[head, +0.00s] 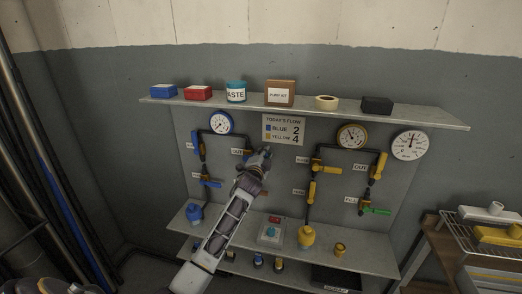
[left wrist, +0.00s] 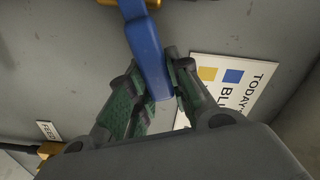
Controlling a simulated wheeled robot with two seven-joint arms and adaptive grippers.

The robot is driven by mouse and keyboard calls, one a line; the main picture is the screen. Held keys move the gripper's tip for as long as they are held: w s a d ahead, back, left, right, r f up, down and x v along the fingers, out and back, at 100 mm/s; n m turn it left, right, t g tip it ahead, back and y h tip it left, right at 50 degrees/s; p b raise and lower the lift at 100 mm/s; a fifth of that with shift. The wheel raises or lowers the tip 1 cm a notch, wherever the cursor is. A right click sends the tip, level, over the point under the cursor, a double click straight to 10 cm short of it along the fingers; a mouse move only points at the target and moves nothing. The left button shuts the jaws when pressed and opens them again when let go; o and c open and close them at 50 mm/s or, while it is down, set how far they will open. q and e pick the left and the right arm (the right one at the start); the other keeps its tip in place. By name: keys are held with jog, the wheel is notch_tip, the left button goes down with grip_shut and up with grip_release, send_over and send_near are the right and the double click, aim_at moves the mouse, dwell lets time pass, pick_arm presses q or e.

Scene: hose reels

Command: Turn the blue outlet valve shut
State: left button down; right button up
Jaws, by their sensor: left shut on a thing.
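The blue outlet valve's handle (left wrist: 146,45) shows in the left wrist view as a blue lever. It runs down from a brass-coloured fitting (left wrist: 152,4) at the top edge. My left gripper (left wrist: 158,78) has its green-padded fingers on either side of the lever's free end and is shut on it. In the head view my left gripper (head: 263,156) is at the blue side's outlet, just right of the OUT label (head: 237,152), and hides the lever there. My right gripper is not in view.
The sign (head: 284,129) reads blue 2, yellow 4. Another blue handle (head: 210,183) sits lower left, with yellow-handled valves (head: 312,191) to the right. A shelf (head: 437,118) with boxes and tape overhangs the panel. A lower shelf (head: 355,262) holds a yellow fitting (head: 306,236).

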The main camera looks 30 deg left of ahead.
pick_arm(q)
jog(key=shift+d+f+m, duration=0.2)
jog(key=shift+f+m, duration=0.7)
jog(key=shift+m, duration=0.2)
jog(key=shift+d+f+m, duration=0.15)
jog(key=shift+f+m, duration=0.75)
jog(key=shift+m, duration=0.2)
jog(key=shift+f, duration=0.1)
jog(key=c, duration=1.3)
grip_release()
jog(key=shift+s, duration=0.1)
jog(key=shift+v, duration=5.85)
jog(key=shift+d, duration=0.15)
